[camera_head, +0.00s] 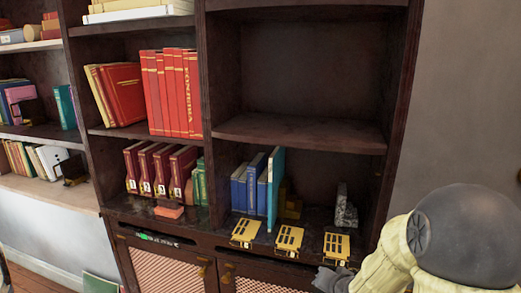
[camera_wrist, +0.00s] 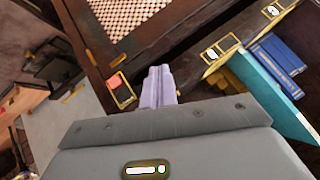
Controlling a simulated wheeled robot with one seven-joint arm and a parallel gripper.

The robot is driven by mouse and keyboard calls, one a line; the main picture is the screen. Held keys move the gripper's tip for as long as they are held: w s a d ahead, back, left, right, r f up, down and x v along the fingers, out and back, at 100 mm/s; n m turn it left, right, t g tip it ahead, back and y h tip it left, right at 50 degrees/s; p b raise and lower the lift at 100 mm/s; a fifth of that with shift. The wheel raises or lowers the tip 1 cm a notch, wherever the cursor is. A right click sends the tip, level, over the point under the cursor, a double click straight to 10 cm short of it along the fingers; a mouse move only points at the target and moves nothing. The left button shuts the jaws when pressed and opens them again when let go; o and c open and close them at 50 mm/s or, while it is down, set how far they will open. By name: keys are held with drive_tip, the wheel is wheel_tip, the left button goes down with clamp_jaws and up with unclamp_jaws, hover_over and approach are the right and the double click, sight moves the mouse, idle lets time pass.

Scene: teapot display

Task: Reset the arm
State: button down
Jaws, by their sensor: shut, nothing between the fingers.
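My arm reaches in from the lower right of the head view, a cream sleeve with a dark grey rounded joint. A grey part at its end shows low by the cabinet's lower front, partly cut off by the bottom edge. In the wrist view my gripper (camera_wrist: 159,72) has its two pale fingers together, with nothing between them. The fingers point toward the cabinet front, whose mesh door (camera_wrist: 130,18) shows above them. Whether the fingertips touch anything cannot be told.
A dark bookcase (camera_head: 298,132) fills the middle. Yellow plates (camera_head: 289,239) line its lower ledge. Blue books (camera_head: 239,190) and a teal book (camera_head: 275,188) stand behind; the teal book (camera_wrist: 262,85) is close on the right in the wrist view. The upper right compartment is empty.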

drive_tip(key=s+a+f+n+g+h+b, duration=0.1)
drive_tip(key=s+n+g, duration=0.4)
drive_tip(key=s, duration=1.2)
drive_tip(key=shift+a+f+n+g+b, duration=0.3)
drive_tip(key=shift+a+f+g+b, duration=0.25)
drive_tip(key=shift+f+g, duration=0.3)
